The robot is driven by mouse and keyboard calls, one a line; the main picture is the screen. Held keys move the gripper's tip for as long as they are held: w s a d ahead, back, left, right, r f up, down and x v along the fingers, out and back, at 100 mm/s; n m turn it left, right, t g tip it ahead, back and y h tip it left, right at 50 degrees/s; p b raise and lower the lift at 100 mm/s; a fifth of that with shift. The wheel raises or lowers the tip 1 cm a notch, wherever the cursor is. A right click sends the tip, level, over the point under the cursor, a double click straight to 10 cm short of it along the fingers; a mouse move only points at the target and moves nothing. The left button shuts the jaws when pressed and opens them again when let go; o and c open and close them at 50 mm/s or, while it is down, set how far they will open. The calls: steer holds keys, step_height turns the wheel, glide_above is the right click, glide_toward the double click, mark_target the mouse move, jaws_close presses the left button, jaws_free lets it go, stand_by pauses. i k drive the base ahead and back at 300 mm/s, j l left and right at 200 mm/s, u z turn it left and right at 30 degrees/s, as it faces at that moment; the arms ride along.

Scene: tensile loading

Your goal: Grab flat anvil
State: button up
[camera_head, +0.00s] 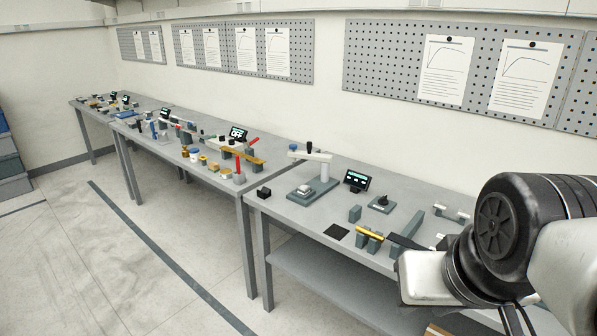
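I cannot tell for certain which thing is the flat anvil. On the near grey bench (300,222) stand several small grey pieces, including an upright grey block (354,213) and a grey plate with a black knob (381,204). A flat black square (336,232) lies near the front edge. A yellow bar (369,234) rests across small grey blocks. My arm fills the lower right, and its pale end housing (425,279) is in front of the bench's right part. The fingertips are not clear, so I cannot see whether the gripper is open or holding anything.
A press-like device with a white arm (312,156) and a small dark display (356,180) stand at the back of the near bench. A black cube (263,192) sits at its left end. More cluttered benches run left. The floor (120,250) in front is clear.

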mark_target(303, 189)
steer(key=u, duration=0.35)
steer(key=i+j+z, duration=0.1)
steer(key=z, duration=0.25)
steer(key=i+j+z, duration=0.2)
steer(key=z, duration=0.2)
steer(key=i+j+z, duration=0.2)
steer(key=z, duration=0.15)
steer(key=i+j+z, duration=0.1)
steer(key=j, duration=0.25)
steer(key=i+j+z, duration=0.15)
steer(key=j, duration=0.2)
steer(key=i+j+z, duration=0.1)
steer(key=j, duration=0.3)
steer(key=i+j, duration=0.15)
steer(key=j, duration=0.2)
steer(key=i+j, duration=0.1)
steer(key=j, duration=0.3)
steer(key=i+j, duration=0.15)
steer(key=j, duration=0.2)
steer(key=i+j, duration=0.1)
steer(key=j, duration=0.25)
steer(key=i+j, duration=0.15)
steer(key=j, duration=0.25)
steer(key=l+z, duration=0.05)
